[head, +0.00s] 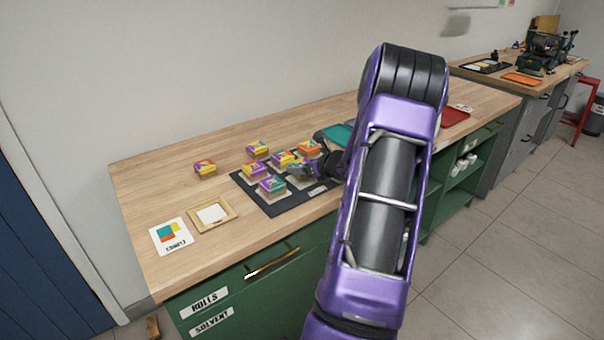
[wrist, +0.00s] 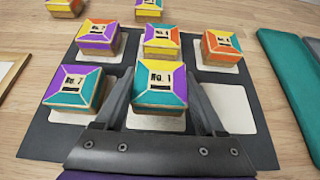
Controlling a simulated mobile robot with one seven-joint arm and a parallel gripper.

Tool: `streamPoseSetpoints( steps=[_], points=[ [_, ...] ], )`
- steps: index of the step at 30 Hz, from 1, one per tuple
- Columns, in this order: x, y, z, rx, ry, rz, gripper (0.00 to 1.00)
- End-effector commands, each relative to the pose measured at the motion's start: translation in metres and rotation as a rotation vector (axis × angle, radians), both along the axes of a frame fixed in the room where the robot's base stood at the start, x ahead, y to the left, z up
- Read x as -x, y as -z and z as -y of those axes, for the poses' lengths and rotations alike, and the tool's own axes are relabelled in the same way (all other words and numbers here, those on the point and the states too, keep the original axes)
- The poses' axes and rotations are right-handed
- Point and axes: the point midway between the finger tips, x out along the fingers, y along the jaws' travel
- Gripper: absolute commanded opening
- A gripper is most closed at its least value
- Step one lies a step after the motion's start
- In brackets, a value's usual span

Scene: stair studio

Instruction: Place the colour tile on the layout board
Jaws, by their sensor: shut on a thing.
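My gripper (wrist: 160,88) is shut on a small block-like colour tile (wrist: 160,83) with yellow, teal and purple on its top. It holds the tile upright over the front middle white square of the dark layout board (wrist: 35,140). Whether the tile touches the board I cannot tell. Four-coloured tiles stand at the front left (wrist: 73,90), back left (wrist: 98,40), back middle (wrist: 160,42) and back right (wrist: 222,48). The front right square (wrist: 229,108) is bare. In the head view my gripper (head: 307,168) is over the board (head: 289,207), and my arm hides part of the bench.
Two more tiles lie off the board, one at the left (head: 205,168) and one behind it (head: 257,148). A framed white pad (head: 212,215) and a printed card (head: 171,236) lie left. A teal case (wrist: 290,75) lies close right of the board.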

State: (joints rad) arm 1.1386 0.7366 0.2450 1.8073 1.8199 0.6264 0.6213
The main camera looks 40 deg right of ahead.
Motion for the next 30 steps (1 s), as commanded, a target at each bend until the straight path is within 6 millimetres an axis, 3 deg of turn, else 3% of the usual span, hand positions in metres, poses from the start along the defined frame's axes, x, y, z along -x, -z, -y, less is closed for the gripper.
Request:
streamPoseSetpoints(
  steps=[3, 14, 15, 19, 30],
  points=[
    [0.0, 0.018, 0.0, -0.002, 0.0, 0.0, 0.15],
    [0.0, 0.022, 0.0, 0.001, 0.0, 0.001, 0.15],
    [0.0, 0.022, 0.0, 0.001, 0.0, 0.001, 0.74],
    [0.0, 0.021, 0.0, 0.0, 0.0, 0.0, 0.97],
    [0.002, 0.016, 0.0, 0.0, 0.001, 0.0, 1.0]
  ],
)
